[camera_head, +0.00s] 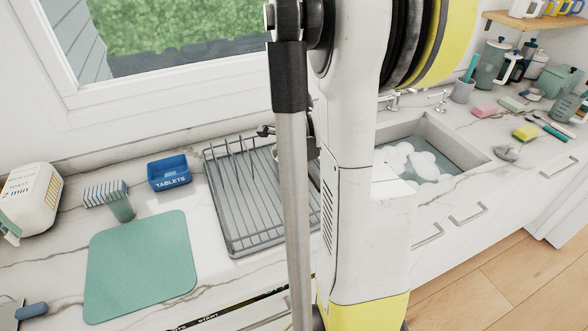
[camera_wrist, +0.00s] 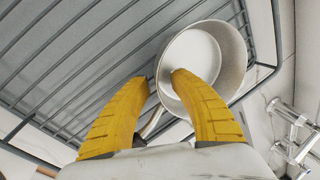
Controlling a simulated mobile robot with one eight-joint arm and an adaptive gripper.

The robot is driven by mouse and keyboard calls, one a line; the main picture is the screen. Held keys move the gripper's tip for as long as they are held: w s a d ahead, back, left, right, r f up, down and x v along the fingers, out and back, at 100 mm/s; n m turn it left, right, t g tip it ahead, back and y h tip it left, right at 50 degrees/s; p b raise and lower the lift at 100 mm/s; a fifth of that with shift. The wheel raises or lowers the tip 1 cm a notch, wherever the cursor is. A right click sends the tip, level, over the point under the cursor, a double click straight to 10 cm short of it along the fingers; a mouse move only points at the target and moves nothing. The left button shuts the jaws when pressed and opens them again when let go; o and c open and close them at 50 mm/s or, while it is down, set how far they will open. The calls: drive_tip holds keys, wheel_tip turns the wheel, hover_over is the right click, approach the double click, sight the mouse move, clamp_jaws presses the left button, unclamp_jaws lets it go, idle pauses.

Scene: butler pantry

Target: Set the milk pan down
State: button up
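The milk pan (camera_wrist: 233,48) is a light grey round pan, seen from above into its empty bowl in the wrist view. It is at the right end of the grey wire dish rack (camera_wrist: 60,62); I cannot tell whether it touches the wires. Its thin handle (camera_wrist: 153,124) runs down between my yellow fingers. My gripper (camera_wrist: 158,80) has its fingertips apart, with a gap around the handle; the right fingertip overlaps the pan's near rim. In the head view the rack (camera_head: 234,240) stands on the counter, and my arm hides my gripper and most of the pan.
A sink (camera_head: 470,158) with suds lies right of the rack. The mat is clear.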

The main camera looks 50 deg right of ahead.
drive_tip(key=p+v, duration=0.5)
drive_tip(key=v, duration=0.7)
drive_tip(key=a+r+n+t+y, duration=0.1)
drive_tip(key=a+r+n+t, duration=0.1)
drive_tip(key=a+n, duration=1.2)
drive_tip(key=s+a+r+n+t+y, duration=0.1)
drive_tip(key=a+r+n+t, duration=0.2)
drive_tip(key=a+n, duration=1.1)
drive_tip(key=a+r, duration=0.1)
drive_tip(key=a, duration=0.2)
drive_tip(key=shift+s+a+r, duration=0.15)
drive_tip(key=shift+s+a, duration=0.05)
drive_tip(key=shift+a, duration=0.2)
